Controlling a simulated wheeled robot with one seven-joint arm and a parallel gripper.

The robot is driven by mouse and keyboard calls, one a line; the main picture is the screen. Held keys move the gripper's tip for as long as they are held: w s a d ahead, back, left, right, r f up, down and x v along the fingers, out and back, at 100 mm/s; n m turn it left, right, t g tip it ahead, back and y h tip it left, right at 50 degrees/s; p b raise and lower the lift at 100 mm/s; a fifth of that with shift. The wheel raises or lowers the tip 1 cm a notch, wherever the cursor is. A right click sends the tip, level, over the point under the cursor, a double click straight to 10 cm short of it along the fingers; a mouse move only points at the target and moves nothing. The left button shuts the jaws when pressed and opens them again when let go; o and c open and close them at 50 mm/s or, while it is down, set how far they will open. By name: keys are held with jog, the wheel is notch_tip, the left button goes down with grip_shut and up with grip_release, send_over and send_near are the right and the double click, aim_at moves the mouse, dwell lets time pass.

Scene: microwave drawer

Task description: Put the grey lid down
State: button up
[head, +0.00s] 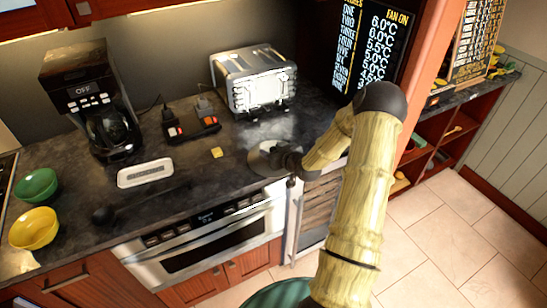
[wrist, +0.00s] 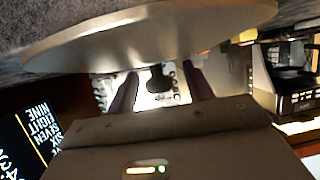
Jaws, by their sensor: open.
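The grey lid (head: 262,157) is a round disc on the dark counter near its front edge, left of my gripper (head: 287,161). In the wrist view, which is upside down, the lid (wrist: 150,35) fills the top as a wide pale disc close against the counter. Its dark knob (wrist: 158,84) sits between the two fingers of my gripper (wrist: 160,76). The fingers are apart, with a gap visible on each side of the knob. The lid looks about flat on the counter; its underside is hidden.
A toaster (head: 253,80) stands behind the lid. A small yellow block (head: 217,153), a white dish (head: 145,173) and a coffee maker (head: 90,100) lie to the left. Green (head: 36,185) and yellow (head: 34,229) bowls are far left. A drawer microwave (head: 205,240) is below the counter.

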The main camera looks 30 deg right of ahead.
aim_at(274, 148)
grip_shut()
jog(key=shift+r, duration=0.1)
notch_tip(274, 148, up, 10)
jog(key=shift+f+b, duration=0.1)
jog(key=shift+b, duration=0.55)
dwell(0.5)
